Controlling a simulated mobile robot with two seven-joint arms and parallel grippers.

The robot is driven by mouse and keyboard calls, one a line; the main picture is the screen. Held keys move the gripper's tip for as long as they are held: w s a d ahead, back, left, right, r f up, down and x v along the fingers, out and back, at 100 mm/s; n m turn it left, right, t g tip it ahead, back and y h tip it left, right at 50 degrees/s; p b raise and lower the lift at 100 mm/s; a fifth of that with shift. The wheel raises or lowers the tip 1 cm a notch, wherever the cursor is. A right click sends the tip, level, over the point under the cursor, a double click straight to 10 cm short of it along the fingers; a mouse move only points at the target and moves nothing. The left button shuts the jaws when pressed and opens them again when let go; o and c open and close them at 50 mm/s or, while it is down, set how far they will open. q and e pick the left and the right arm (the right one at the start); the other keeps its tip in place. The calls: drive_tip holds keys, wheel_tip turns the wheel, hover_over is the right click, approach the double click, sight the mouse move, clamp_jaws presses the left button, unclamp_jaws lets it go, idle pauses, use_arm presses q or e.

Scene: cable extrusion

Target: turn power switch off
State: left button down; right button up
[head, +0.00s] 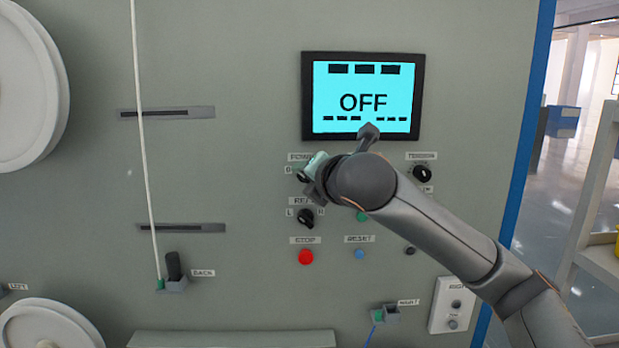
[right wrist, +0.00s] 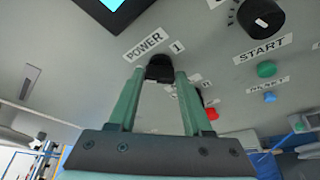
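The black power switch (right wrist: 160,67) is a rotary knob under the POWER label, with a "1" mark beside it. In the right wrist view my right gripper (right wrist: 159,74) has its two green fingers apart, one on each side of the knob, with narrow gaps visible. In the head view my right gripper (head: 313,168) is at the panel and covers much of the power switch (head: 302,176). The knob's pointer direction cannot be made out. The screen (head: 362,96) above reads OFF. My left gripper is not in view.
Below the switch are a black selector knob (head: 306,217), a red stop button (head: 305,257) and a blue reset button (head: 359,254). The tension knob (head: 422,174) is to the right. A white cable (head: 146,170) hangs at left. The panel around the switch is flat.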

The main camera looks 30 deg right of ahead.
drive_tip(key=o, duration=0.4)
drive_tip(key=shift+s, duration=0.1)
drive_tip(key=b+v, duration=0.1)
drive_tip(key=v, duration=1.1)
drive_tip(key=shift+s, duration=0.2)
drive_tip(key=shift+w, duration=0.1)
